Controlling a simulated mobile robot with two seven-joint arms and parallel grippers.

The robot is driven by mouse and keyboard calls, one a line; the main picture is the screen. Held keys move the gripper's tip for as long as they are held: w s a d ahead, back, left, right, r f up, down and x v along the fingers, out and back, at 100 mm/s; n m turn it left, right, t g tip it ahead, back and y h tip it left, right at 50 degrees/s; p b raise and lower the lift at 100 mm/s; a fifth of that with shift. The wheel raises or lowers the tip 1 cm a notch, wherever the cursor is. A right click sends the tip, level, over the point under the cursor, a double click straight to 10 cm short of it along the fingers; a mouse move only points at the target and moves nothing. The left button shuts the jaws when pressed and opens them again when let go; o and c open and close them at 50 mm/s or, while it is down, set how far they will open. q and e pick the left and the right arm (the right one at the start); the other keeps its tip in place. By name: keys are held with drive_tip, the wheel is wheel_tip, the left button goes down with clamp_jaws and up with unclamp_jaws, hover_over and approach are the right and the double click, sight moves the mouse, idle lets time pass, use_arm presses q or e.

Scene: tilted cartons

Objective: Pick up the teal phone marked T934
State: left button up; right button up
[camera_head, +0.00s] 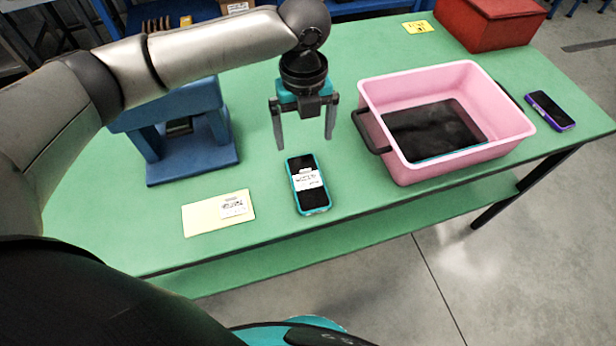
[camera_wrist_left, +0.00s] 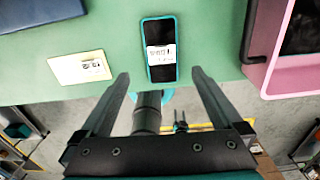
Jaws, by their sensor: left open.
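The teal phone (camera_head: 309,196) lies flat on the green table, screen up, with a white label across its middle. The label's print is too small to read surely. The phone also shows in the left wrist view (camera_wrist_left: 160,66), beyond the fingertips and between their lines. My left gripper (camera_head: 304,142) is open and empty above the table, just behind the phone in the head view. It shows in the left wrist view (camera_wrist_left: 160,76) with both fingers apart. Nothing touches the phone. My right gripper is not in view.
A pink bin (camera_head: 404,164) holding a dark flat item stands to the phone's right. A yellow card (camera_head: 203,217) lies left. A blue stand (camera_head: 190,160) is behind left. A purple-edged phone (camera_head: 551,110) and a red box (camera_head: 490,25) are farther right. Table (camera_head: 270,225) around the phone is clear.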

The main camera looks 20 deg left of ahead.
use_arm(q)
drive_tip(key=b, duration=0.1)
hover_over(307, 180)
drive_tip(key=f, duration=0.8)
drive_tip(key=shift+w+a+f, duration=0.1)
drive_tip(key=shift+w+a, duration=0.15)
drive_tip(key=shift+w, duration=0.15)
drive_tip(key=f, duration=0.3)
drive_tip(key=s+f+b, duration=0.1)
drive_tip(key=f, duration=0.1)
drive_tip(key=shift+d+f, duration=0.1)
drive_tip(key=shift+d, duration=0.2)
drive_tip(key=shift+w, duration=0.1)
drive_tip(key=c, duration=1.3)
drive_tip(key=shift+o, duration=0.2)
